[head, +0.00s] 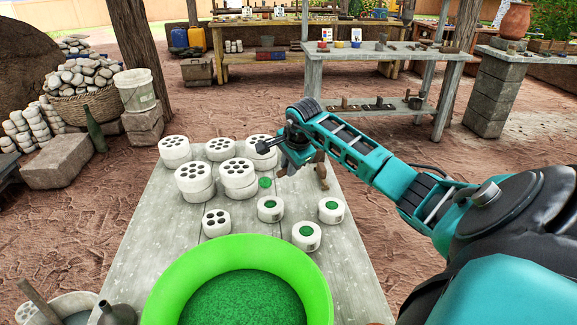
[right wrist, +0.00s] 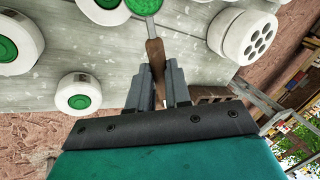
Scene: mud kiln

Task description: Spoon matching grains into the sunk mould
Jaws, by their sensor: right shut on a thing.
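My right gripper (head: 296,166) is over the far right part of the grey table (head: 190,262). In the right wrist view its fingers (right wrist: 160,92) are shut on the brown handle of a spoon (right wrist: 155,50). A small green patch (head: 265,182) lies at the spoon's far end and looks like grains in its bowl. Three small white moulds with green tops stand nearby: one (head: 270,217) nearest the gripper, one (head: 340,219) to the right, one (head: 297,236) in front. Which one is sunk I cannot tell. A bright green basin (head: 160,285) of green grains stands at the front. My left gripper is out of view.
Several white blocks with round holes (head: 194,165) stand at the table's far left, some stacked. A single one (head: 207,229) stands nearer the basin. A grey shelf table (head: 375,59) stands behind. Bare wood is free along the table's left side.

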